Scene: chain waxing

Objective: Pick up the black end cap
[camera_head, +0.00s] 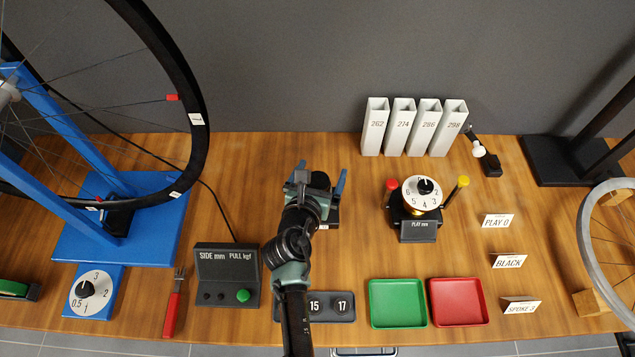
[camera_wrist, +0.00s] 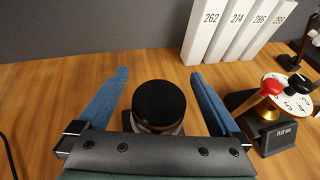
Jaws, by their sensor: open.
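The black end cap (camera_wrist: 159,103) is a round, dark, flat-topped piece in the middle of the wrist view. It sits on top of a short cylinder with a brassy band below it. My gripper (camera_wrist: 158,84) is open, with one blue finger on each side of the cap and a visible gap on both sides. In the head view my gripper (camera_head: 322,176) is over the middle of the wooden table, and the arm hides most of what lies beneath it. I cannot tell the fingertips' exact height against the cap.
A dial device (camera_head: 421,194) with red and yellow knobs stands to the right. Several white square tubes (camera_head: 402,128) stand behind it. A green tray (camera_head: 397,303) and a red tray (camera_head: 458,302) lie at the front. A blue wheel stand (camera_head: 150,215) and a grey display box (camera_head: 227,275) are left.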

